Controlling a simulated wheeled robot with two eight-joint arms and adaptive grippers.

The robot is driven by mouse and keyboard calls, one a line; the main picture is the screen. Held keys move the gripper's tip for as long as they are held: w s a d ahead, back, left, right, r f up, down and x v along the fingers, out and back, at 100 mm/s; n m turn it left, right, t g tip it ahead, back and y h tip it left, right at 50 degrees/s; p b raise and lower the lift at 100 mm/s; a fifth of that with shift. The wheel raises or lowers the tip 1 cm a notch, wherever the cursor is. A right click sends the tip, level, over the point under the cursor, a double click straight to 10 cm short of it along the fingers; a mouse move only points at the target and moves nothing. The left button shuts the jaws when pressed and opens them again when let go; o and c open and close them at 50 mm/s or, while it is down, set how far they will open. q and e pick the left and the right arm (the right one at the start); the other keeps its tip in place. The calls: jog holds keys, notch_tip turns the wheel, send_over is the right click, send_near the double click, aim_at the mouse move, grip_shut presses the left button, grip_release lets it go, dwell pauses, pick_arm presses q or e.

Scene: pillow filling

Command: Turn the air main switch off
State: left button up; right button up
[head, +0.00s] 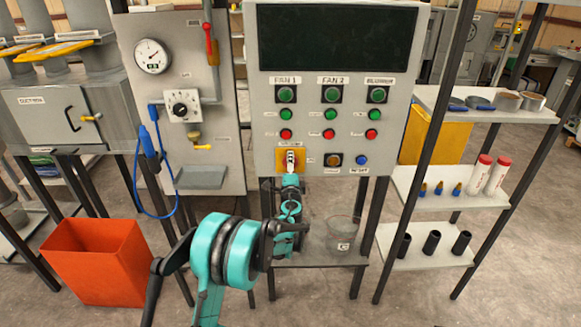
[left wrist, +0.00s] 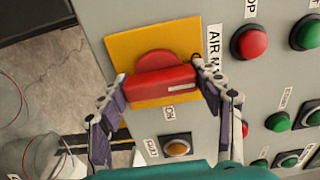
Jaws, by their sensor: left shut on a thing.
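The air main switch is a red rotary knob with a bar handle on a square yellow plate, clear in the left wrist view (left wrist: 160,83). The yellow plate (head: 301,166) sits at the lower left of the grey control panel in the head view. My left gripper (left wrist: 165,96) has its two fingers on opposite ends of the red bar and is shut on it. In the head view my left gripper (head: 291,163) covers most of the knob. My right gripper is not in view.
Green and red buttons (head: 330,114) fill the panel above the switch. An amber button (left wrist: 177,148) and a blue button (head: 361,160) are close by. A clear cup (head: 342,233) stands on the shelf below. An orange bin (head: 100,258) is at the left.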

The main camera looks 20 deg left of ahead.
pick_arm(q)
jog(key=o, duration=1.2)
jog(key=shift+c, duration=0.2)
jog(key=shift+s, duration=0.1)
jog(key=v, duration=1.2)
